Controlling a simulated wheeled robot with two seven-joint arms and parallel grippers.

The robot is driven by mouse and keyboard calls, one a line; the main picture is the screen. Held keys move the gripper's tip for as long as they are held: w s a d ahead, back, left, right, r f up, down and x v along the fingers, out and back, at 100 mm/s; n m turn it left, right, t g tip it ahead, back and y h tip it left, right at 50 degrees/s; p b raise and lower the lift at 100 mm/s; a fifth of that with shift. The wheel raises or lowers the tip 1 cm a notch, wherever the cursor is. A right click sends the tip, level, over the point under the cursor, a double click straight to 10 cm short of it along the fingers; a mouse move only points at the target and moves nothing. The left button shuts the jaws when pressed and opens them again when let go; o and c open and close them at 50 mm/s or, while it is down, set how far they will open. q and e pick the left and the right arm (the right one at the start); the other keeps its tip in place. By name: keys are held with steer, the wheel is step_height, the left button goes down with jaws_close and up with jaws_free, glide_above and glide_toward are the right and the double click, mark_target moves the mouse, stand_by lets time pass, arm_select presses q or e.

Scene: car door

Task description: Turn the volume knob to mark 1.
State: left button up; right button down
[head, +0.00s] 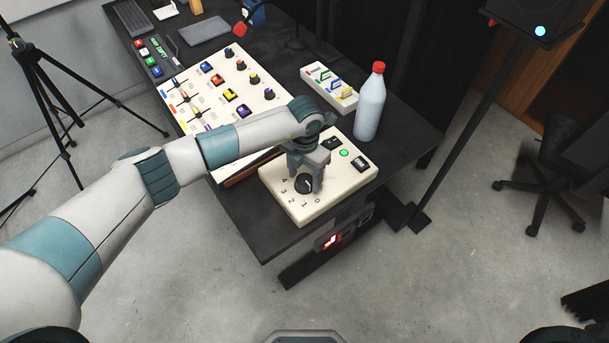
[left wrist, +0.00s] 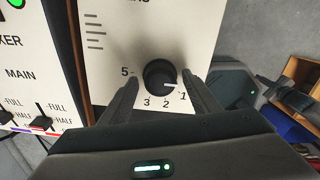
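The black volume knob (head: 304,184) sits on a cream panel (head: 336,203) with numbers printed around it, at the near end of the table. In the left wrist view the knob (left wrist: 158,74) has a white pointer line on its lower right side, roughly toward the mark 1 (left wrist: 183,96). The marks 5, 3 and 2 also show there; the other marks are hidden by my fingers. My left gripper (head: 308,168) is above the knob. In the left wrist view its open fingers (left wrist: 160,84) stand on either side of the knob, with gaps. My right gripper is out of view.
A green light (head: 344,153) and black switches are on the same panel. A white bottle with a red cap (head: 370,105) stands behind it. A mixer panel (head: 222,85) lies to the left, and a small box with coloured switches (head: 330,88) behind.

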arm_select(q)
steer(key=c, duration=0.9)
steer(key=shift+o, duration=0.2)
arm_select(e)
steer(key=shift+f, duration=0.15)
